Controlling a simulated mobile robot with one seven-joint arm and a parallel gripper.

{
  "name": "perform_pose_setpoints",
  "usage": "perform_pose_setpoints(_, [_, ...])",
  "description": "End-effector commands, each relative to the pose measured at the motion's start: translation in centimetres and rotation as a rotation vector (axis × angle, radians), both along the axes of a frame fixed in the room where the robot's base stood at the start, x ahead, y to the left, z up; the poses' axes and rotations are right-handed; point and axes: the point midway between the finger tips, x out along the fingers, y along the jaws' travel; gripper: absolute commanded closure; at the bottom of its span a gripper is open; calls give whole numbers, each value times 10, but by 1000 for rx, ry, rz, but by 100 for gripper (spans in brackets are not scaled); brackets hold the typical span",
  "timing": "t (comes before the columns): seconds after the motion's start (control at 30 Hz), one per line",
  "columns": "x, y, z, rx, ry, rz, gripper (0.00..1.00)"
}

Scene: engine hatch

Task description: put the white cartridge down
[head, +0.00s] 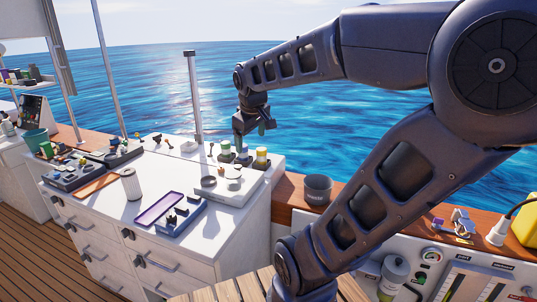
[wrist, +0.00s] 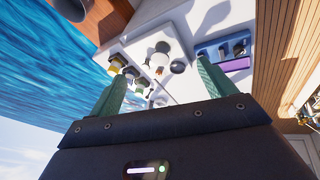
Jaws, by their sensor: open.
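A white ribbed cylinder (head: 130,184), which looks like the white cartridge, stands upright on the white counter (head: 100,207) left of the purple tray. I cannot make it out for sure in the wrist view. My gripper (head: 254,127) is open and empty, above the back right part of the counter, well to the right of the cylinder and apart from it. In the wrist view its two teal fingers (wrist: 161,76) are spread wide with nothing between them. Another pale cylinder (head: 393,274) stands at the near right panel.
Jars with a green lid (head: 226,147) and a yellow lid (head: 262,155) stand below my gripper. A white plate with small parts (head: 232,192), a purple tray (head: 160,209) and a blue tray (head: 184,216) sit nearby. A dark cup (head: 317,188) stands right on the wooden ledge.

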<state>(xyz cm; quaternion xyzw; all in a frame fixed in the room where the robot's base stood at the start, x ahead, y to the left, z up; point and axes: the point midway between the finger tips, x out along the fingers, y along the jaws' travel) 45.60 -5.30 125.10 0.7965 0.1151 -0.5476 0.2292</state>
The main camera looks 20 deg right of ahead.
Motion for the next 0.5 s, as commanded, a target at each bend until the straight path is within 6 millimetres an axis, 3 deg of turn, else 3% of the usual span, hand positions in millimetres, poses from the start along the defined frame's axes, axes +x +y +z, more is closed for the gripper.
perform_pose_setpoints(0.03, [-16,-7,-3,42,-12,-76,17])
perform_pose_setpoints(0.2, [-55,-20,-16,171,-28,-306,17])
perform_pose_setpoints(0.33, [-71,-25,-23,233,-33,-409,17])
perform_pose_setpoints(0.5, [-77,-26,-27,258,-34,-453,17])
